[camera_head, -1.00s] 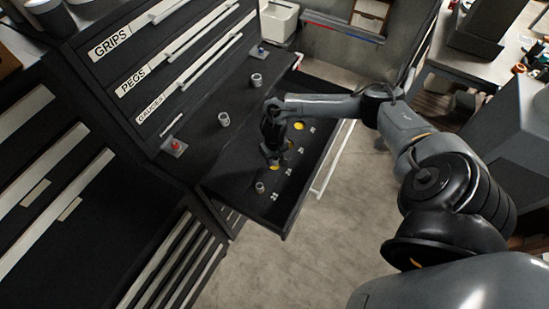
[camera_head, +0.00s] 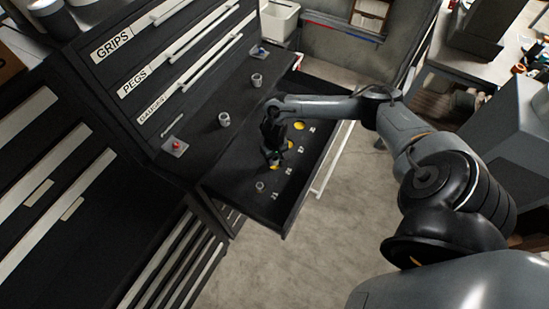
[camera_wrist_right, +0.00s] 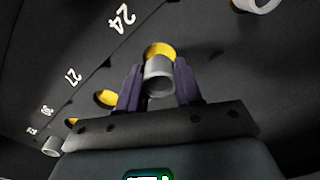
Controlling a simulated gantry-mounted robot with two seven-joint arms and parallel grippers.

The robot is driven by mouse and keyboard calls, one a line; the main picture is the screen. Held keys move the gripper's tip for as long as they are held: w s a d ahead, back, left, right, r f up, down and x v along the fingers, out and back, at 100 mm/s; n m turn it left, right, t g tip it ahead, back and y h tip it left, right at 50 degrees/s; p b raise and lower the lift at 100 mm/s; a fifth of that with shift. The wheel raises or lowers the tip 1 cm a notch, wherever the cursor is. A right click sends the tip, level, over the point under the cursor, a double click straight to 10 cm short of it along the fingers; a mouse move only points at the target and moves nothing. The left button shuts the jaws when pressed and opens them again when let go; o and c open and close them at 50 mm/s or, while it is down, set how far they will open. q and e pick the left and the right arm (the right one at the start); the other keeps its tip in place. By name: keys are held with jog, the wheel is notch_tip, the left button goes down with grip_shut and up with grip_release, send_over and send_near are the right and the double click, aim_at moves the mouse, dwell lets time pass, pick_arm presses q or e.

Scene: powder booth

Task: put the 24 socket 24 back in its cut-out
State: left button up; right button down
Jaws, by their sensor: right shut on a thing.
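The grey socket 24 (camera_wrist_right: 158,76) is held between the two purple fingers of my right gripper (camera_wrist_right: 159,85). In the right wrist view, the yellow-bottomed cut-out (camera_wrist_right: 159,49) beside the label 24 (camera_wrist_right: 122,20) shows just beyond the socket, partly hidden by it. How high the socket is above the drawer floor I cannot tell. My left gripper is not in view.
Another socket (camera_head: 260,187) sits at the drawer's near end. Empty yellow cut-outs lie by 27 (camera_wrist_right: 107,97) and 30 (camera_head: 299,126). Two sockets (camera_head: 224,119) (camera_head: 257,80) stand on the black ledge left of the drawer. A red button (camera_head: 176,146) is near the ledge's front.

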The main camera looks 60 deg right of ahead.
jog(key=shift+f, duration=0.55)
jog(key=shift+f, duration=0.1)
dwell(0.5)
jog(key=shift+f, duration=0.4)
